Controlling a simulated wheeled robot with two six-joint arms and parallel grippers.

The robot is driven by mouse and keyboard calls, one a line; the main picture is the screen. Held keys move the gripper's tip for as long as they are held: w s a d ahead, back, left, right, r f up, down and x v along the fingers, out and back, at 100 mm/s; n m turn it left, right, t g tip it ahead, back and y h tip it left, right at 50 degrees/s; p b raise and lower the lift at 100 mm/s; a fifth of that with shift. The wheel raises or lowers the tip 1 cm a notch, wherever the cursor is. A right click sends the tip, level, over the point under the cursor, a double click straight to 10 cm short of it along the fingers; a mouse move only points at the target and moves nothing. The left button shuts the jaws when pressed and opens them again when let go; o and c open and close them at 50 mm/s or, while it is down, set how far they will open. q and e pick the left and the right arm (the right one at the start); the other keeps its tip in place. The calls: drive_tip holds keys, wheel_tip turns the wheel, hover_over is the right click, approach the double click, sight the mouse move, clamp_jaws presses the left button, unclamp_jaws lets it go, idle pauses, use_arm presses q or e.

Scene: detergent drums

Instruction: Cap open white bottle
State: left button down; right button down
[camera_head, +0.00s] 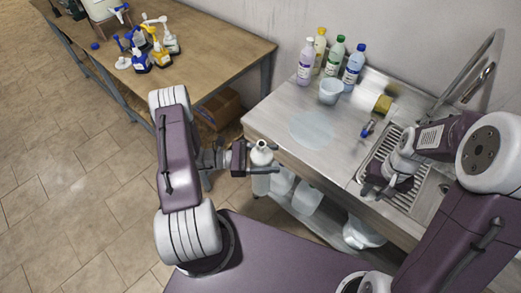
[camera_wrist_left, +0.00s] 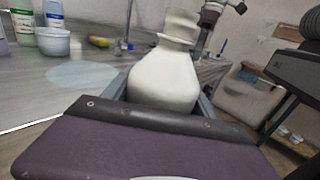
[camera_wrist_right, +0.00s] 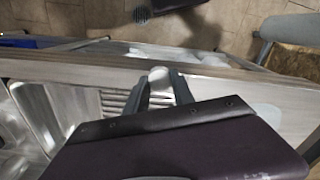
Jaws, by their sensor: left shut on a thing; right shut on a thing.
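A white bottle (camera_head: 261,172) is upright in my left gripper (camera_head: 251,166), held in front of the metal counter's edge. In the left wrist view the bottle (camera_wrist_left: 165,78) stands between the fingers, its neck slightly blurred; its mouth is not clearly visible. My right gripper (camera_head: 370,188) is over the sink's drainer side, to the right of the bottle and well apart from it. In the right wrist view its fingertips are closed on a small white round thing, which looks like a cap (camera_wrist_right: 158,76). The cap is not clear in the head view.
Several coloured bottles (camera_head: 329,60) and a pale bucket (camera_head: 331,91) stand at the back of the metal counter (camera_head: 275,118). Spray bottles (camera_head: 150,48) stand on the wooden table (camera_head: 215,45).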

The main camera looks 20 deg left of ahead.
use_arm(q)
drive_tip(key=w+d+f+m+g+h, duration=0.1)
drive_tip(key=d+m+g, duration=0.4)
drive_tip(key=d+g, duration=0.3)
drive_tip(key=shift+d, duration=0.85)
